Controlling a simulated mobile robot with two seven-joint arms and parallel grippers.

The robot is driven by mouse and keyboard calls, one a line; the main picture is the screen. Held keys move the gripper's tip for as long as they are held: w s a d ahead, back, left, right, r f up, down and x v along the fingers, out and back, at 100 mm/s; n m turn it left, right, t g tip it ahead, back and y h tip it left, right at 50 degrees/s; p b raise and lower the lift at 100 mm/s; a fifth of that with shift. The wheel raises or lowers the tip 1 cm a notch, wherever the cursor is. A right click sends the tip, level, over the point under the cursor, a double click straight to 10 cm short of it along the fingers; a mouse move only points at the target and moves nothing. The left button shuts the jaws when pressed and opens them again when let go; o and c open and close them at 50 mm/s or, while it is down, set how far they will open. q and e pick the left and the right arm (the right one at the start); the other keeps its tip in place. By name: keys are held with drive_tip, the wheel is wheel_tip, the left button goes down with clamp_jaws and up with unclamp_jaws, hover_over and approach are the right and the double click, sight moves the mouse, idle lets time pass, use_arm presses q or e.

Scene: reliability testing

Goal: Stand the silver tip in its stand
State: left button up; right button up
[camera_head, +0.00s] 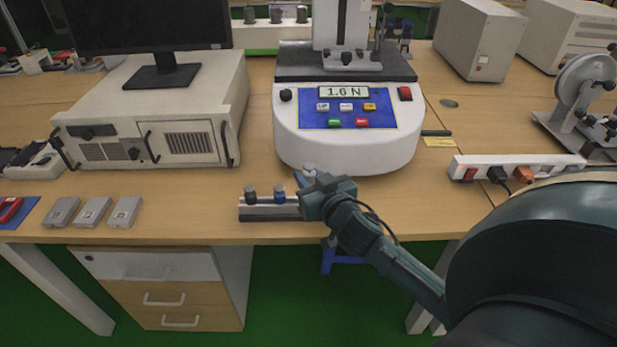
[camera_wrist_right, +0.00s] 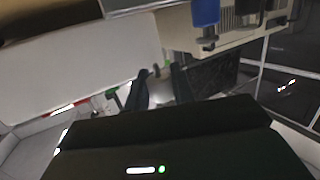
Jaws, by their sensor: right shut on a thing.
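The stand (camera_head: 264,212) is a low grey rail near the table's front edge in the head view. A dark tip (camera_head: 250,195) and a blue tip (camera_head: 280,195) stand upright in it. My right gripper (camera_head: 306,180) is at the stand's right end and hides that part. It is shut on the silver tip (camera_head: 309,169), whose top shows just above the fingers. In the wrist view, my right fingers (camera_wrist_right: 163,88) are close together around a pale shape, too dim to make out well. I cannot tell whether the silver tip touches the stand. My left gripper is not in view.
A force tester (camera_head: 348,140) reading 1.6 N stands just behind the stand. Several grey blocks (camera_head: 92,212) lie at the left. A power strip (camera_head: 520,166) is at the right. The table between blocks and stand is clear.

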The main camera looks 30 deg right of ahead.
drive_tip(key=shift+f+b, duration=0.35)
drive_tip(key=shift+f, duration=0.2)
drive_tip(key=shift+f, duration=0.1)
drive_tip(key=shift+f+b, duration=0.7)
drive_tip(key=shift+f, duration=0.15)
drive_tip(key=shift+f, duration=0.25)
drive_tip(key=shift+f+b, duration=0.4)
drive_tip(key=shift+f, duration=0.05)
idle(0.3)
drive_tip(key=shift+f, duration=0.15)
